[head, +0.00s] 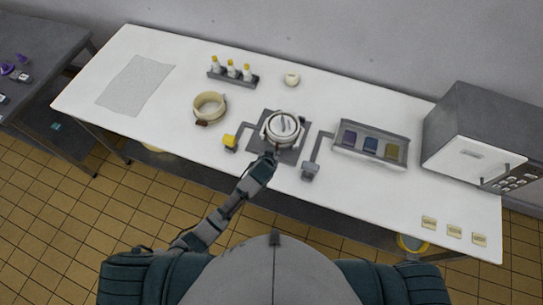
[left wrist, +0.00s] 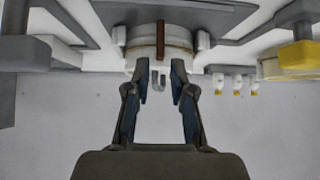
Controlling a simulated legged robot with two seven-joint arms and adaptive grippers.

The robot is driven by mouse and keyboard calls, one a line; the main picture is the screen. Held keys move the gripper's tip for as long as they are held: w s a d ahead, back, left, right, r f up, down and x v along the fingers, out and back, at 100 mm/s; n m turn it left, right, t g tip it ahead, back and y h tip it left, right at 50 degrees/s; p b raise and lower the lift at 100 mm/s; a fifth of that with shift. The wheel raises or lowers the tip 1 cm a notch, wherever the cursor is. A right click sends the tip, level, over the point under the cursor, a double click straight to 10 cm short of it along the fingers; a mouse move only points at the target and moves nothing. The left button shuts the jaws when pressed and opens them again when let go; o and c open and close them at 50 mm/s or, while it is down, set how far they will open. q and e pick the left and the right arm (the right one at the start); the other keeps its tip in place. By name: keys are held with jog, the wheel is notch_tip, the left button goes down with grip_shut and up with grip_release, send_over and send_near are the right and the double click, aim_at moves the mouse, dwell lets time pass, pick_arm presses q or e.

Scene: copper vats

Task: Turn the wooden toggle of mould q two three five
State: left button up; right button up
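A round white mould (head: 283,127) stands on a dark grey plate (head: 292,153) in the middle of the white table. It also shows at the top of the left wrist view (left wrist: 180,42), with an upright brown wooden toggle (left wrist: 160,42) on its side. I cannot read any label on it. My left gripper (head: 271,156) is at the front of this mould. In the left wrist view its two fingers (left wrist: 157,75) are apart, one on each side of the toggle's line, with nothing visibly clamped. Contact is unclear. My right gripper is not in view.
A cream ring mould (head: 209,107) with a brown piece stands to the left. A yellow-topped clamp (head: 230,141) and a grey clamp (head: 310,169) flank the plate. A tray of coloured blocks (head: 370,143) and a grey-and-white oven (head: 480,145) stand right. Yellow-capped bottles (head: 231,70) stand behind.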

pick_arm(q)
jog(key=v, duration=0.3)
dwell(0.5)
